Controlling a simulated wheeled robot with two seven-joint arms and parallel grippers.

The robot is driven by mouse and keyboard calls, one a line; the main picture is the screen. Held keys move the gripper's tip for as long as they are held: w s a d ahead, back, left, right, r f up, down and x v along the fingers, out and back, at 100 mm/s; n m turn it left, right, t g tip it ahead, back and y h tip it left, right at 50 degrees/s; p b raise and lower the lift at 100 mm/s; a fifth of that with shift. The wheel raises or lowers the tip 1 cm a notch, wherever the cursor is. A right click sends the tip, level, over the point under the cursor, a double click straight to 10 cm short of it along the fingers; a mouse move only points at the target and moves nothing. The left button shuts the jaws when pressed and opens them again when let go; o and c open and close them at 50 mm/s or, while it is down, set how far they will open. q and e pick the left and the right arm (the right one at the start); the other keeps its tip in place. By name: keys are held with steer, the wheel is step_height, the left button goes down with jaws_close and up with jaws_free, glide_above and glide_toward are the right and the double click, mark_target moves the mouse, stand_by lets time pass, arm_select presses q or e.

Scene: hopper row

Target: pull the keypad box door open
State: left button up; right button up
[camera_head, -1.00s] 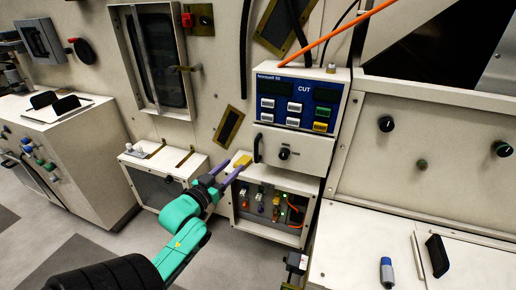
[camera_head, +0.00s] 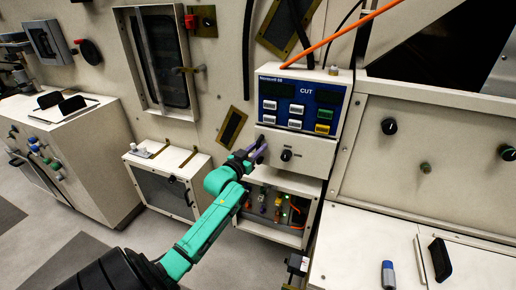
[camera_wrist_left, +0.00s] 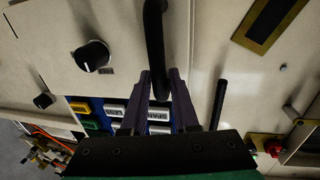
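The keypad box (camera_head: 293,110) hangs on the wall, with a blue keypad panel marked CUT. Below the keys is its white door (camera_head: 312,155), which looks closed, with a black knob (camera_head: 286,155) and an upright black handle at its left edge. My left gripper (camera_head: 260,149) is at this handle and mostly covers it in the head view. In the left wrist view, the black handle (camera_wrist_left: 154,40) runs down between the two purple fingers of my left gripper (camera_wrist_left: 161,75). The fingers are apart, and I see no clear grip on the bar. My right gripper is not in view.
An open-fronted box (camera_head: 270,232) with coloured connectors is just below the door, close to my left arm. An orange cable (camera_head: 340,36) crosses above the keypad box. A white counter (camera_head: 345,262) is at right, and a low cabinet (camera_head: 165,180) at left.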

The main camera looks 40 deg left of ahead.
arm_select(q)
jaws_close()
steer(key=shift+f, duration=0.1)
stand_by(1.1)
